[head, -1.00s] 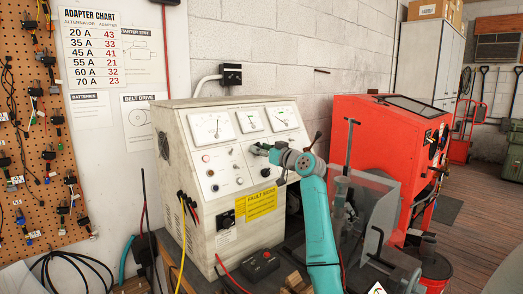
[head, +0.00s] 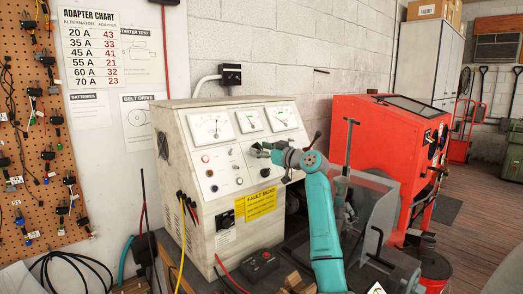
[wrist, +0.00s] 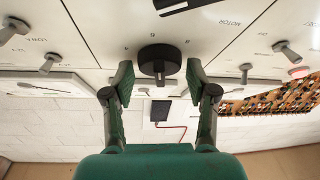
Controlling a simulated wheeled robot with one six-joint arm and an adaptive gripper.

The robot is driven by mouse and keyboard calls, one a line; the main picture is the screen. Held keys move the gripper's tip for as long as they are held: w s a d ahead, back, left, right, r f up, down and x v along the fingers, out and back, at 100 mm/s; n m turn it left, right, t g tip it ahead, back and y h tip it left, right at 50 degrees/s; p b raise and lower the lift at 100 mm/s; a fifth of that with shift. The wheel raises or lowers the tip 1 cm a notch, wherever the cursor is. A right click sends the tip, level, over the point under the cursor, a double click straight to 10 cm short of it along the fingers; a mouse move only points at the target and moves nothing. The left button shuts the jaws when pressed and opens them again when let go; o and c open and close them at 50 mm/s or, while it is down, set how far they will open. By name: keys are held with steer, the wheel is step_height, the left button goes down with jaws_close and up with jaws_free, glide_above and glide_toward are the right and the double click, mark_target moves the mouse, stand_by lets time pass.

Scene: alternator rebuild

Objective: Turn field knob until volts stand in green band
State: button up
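A round black knob (wrist: 160,60) sits on the pale panel, centred between the fingers in the wrist view; I take it for the field knob. My gripper (wrist: 160,76) is open, with one finger on each side of the knob and a thin gap seeming to show at each side. In the head view my gripper (head: 260,150) is at the front panel of the cream test bench (head: 183,130), hiding the knob. Three meters line the top: left (head: 211,126), middle (head: 250,120) and right (head: 284,117). Needle positions against any green band are too small to read.
Several toggle switches (wrist: 287,50) stand out from the panel around the knob. A black box with a red button (head: 262,265) lies before the bench. A red cabinet (head: 375,150) stands to the right. A pegboard (head: 35,130) hangs at left.

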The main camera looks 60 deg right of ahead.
steer(key=shift+o, duration=0.3)
steer(key=shift+r, duration=0.1)
step_height(320, 180, up, 10)
stand_by(0.4)
stand_by(0.6)
